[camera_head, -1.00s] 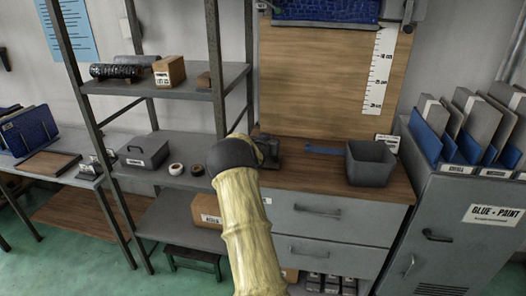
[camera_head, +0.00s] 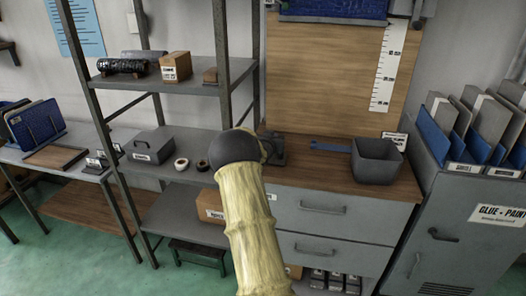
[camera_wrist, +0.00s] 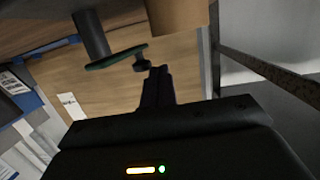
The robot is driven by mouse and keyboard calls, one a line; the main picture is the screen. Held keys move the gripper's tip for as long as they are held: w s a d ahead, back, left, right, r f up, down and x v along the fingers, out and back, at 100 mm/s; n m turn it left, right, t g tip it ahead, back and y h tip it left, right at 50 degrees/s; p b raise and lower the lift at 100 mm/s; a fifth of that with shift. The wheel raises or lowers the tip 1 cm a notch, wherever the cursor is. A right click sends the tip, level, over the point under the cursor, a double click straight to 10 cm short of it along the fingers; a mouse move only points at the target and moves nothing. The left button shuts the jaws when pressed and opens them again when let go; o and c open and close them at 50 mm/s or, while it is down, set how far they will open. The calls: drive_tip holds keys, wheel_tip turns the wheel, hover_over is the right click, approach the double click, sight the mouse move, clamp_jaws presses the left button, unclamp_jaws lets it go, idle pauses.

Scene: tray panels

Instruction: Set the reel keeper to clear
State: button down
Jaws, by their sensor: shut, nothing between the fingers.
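I cannot tell for sure which part is the reel keeper. In the wrist view, a dark post (camera_wrist: 92,36) carries a thin dark-green bar (camera_wrist: 116,57), with a small dark knob (camera_wrist: 142,64) at its right. My gripper (camera_wrist: 158,72) is shut and empty, its tips close to the knob; I cannot tell if they touch. In the head view, a dark device (camera_head: 276,150) stands on the wooden counter, partly hidden behind my arm. My fingers are not clear in that view.
A grey bin (camera_head: 377,165) and a flat blue tool (camera_head: 328,147) lie right of the device. A wooden backboard (camera_head: 320,75) rises behind. A metal shelf (camera_head: 185,92) with boxes stands left. A grey cabinet (camera_head: 450,225) with panels stands right.

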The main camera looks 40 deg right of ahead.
drive_tip(key=b+v, duration=0.1)
drive_tip(key=v, duration=1.4)
drive_tip(key=shift+a, duration=0.2)
drive_tip(key=shift+a, duration=0.1)
drive_tip(key=s+a+f+n+y, duration=0.25)
drive_tip(key=a+y, duration=0.25)
drive_tip(key=a, duration=0.5)
drive_tip(key=s+a+f+n+y, duration=0.1)
drive_tip(key=a+f+n+y, duration=0.25)
drive_tip(key=a, duration=0.75)
drive_tip(key=s+a+f+n+g+y, duration=0.1)
drive_tip(key=s+a+n+g+y, duration=0.15)
drive_tip(key=s+a, duration=0.55)
drive_tip(key=s+a+f+n+g+y, duration=0.2)
drive_tip(key=s+a+n+g, duration=0.3)
drive_tip(key=s, duration=0.6)
wheel_tip(320, 180, up, 14)
drive_tip(key=a+m+t+p, duration=0.1)
drive_tip(key=m+p, duration=0.1)
drive_tip(key=p, duration=1.1)
drive_tip(key=shift+w+p, duration=0.35)
drive_tip(key=shift+p, duration=0.05)
